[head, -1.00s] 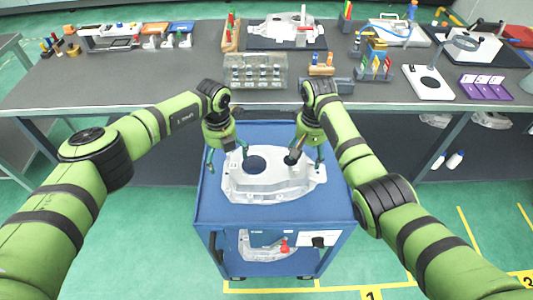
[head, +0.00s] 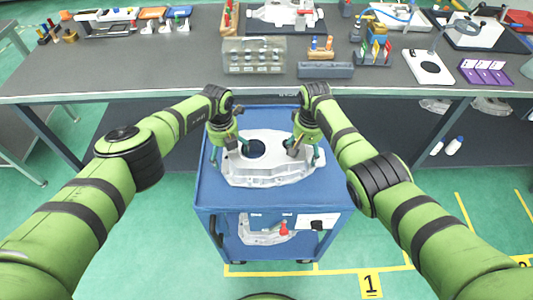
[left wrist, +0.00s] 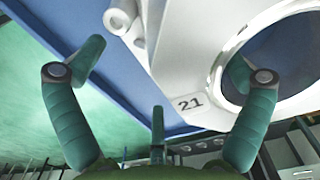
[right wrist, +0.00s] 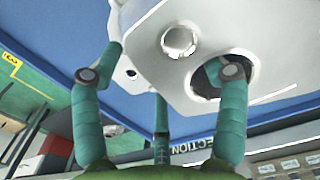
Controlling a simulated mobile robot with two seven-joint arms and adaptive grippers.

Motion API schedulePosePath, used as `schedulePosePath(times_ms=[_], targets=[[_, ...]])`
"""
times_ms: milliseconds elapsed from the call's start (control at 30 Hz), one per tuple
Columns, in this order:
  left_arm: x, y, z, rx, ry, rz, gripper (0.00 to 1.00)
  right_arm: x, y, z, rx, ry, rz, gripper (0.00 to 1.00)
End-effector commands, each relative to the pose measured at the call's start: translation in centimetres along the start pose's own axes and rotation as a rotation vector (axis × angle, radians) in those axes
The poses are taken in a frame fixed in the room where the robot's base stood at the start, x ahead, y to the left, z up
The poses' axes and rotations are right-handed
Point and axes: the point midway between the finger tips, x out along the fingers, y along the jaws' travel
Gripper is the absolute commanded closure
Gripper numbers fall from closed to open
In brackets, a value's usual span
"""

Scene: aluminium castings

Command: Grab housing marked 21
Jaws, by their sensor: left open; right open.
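The housing marked 21 (head: 268,172) is a pale grey casting lying on the blue cart top (head: 235,198). Its label "21" and a large round opening show in the left wrist view, where the housing (left wrist: 210,108) fills the upper right. My left gripper (head: 230,156) is open at the housing's left end; in its wrist view (left wrist: 155,75) the fingers are spread at the housing's edge. My right gripper (head: 305,155) is open at the right end; in its wrist view (right wrist: 170,60) one finger overlaps a round hole in the housing (right wrist: 165,30). Contact cannot be told.
A second casting (head: 262,232) sits on the cart's lower shelf. Behind the cart is a long dark workbench (head: 190,75) with a clear case (head: 253,56), a grey block (head: 325,70), a magnifier stand (head: 428,68) and purple cards (head: 486,71). Green floor is free on both sides.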

Motion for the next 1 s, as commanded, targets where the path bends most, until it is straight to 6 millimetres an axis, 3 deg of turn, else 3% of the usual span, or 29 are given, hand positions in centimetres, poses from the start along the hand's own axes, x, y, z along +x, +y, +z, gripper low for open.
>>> schedulePosePath(times_ms=[467, 500, 667, 700, 1000], targets=[[0.86, 0.02, -0.08, 0.000, 0.001, 0.000, 0.00, 0.78, -0.02, 0.00, -0.001, 0.001, 0.000, 0.26], [0.85, 0.02, -0.08, 0.000, 0.001, 0.000, 0.04, 0.78, -0.02, 0.00, -0.001, 0.001, 0.000, 0.30], [0.85, 0.03, -0.08, 0.000, 0.001, 0.000, 0.68, 0.78, -0.01, 0.01, -0.001, 0.001, 0.000, 0.94], [0.86, 0.03, -0.09, 0.000, 0.001, 0.000, 0.75, 0.79, 0.00, 0.01, -0.001, 0.001, 0.000, 1.00], [0.71, -0.02, -0.02, -0.001, -0.001, -0.002, 0.75, 0.56, -0.01, -0.12, -0.002, 0.004, 0.001, 1.00]])
